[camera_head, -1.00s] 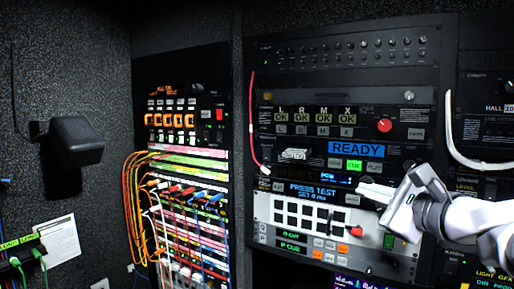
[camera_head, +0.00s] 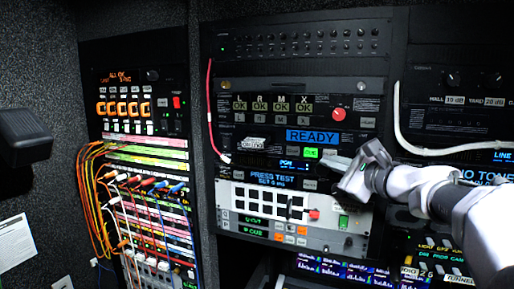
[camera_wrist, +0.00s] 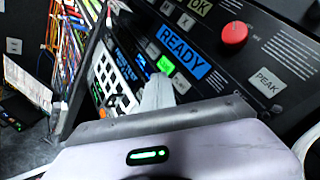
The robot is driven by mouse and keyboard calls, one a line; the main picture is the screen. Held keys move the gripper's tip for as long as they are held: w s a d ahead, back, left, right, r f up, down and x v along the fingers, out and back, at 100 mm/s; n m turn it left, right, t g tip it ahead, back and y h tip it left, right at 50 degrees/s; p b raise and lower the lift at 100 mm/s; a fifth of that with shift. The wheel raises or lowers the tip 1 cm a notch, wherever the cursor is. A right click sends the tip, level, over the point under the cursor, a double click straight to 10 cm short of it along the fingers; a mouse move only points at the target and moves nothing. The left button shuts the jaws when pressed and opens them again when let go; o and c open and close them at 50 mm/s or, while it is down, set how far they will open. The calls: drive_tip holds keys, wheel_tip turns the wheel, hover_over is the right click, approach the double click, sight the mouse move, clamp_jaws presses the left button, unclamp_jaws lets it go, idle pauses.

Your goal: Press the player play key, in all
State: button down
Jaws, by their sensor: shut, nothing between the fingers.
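The player unit is a black rack panel with a blue READY display (camera_head: 312,137), which also shows in the wrist view (camera_wrist: 184,52). A lit green key (camera_head: 311,153) sits just under the display, with a pale key to its left. In the wrist view the green key (camera_wrist: 165,66) shows just beyond my fingertips. I cannot read which key is the play key, and my fingers may hide some keys. My gripper (camera_head: 330,162) is shut and empty, just right of and below the green key. In the wrist view its fingers (camera_wrist: 158,92) point at this row; contact cannot be told.
A red knob (camera_head: 338,114) and a PEAK key (camera_wrist: 267,81) sit right of the display. A PRESS TEST display (camera_head: 272,179) and a white button panel (camera_head: 232,196) lie below. A white cable (camera_head: 400,135) hangs at right, a red cable (camera_head: 209,100) at left.

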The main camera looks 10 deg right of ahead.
drive_tip(key=shift+w+d, duration=0.75)
drive_tip(key=shift+w, duration=0.35)
idle(1.2)
drive_tip(key=shift+w+d, duration=0.2)
drive_tip(key=shift+w, duration=0.15)
drive_tip(key=shift+w+d, duration=0.2)
drive_tip(key=shift+w, duration=0.05)
idle(0.7)
drive_tip(key=shift+s, duration=0.1)
drive_tip(key=shift+s+a+b, duration=0.45)
drive_tip(key=shift+s, duration=0.1)
drive_tip(key=shift+f, duration=0.1)
drive_tip(key=shift+s+a+b, duration=0.65)
drive_tip(key=shift+s+a, duration=0.05)
drive_tip(key=shift+s, duration=0.35)
drive_tip(key=shift+s+a+b, duration=0.6)
drive_tip(key=shift+s+a, duration=0.1)
drive_tip(key=shift+s, duration=0.3)
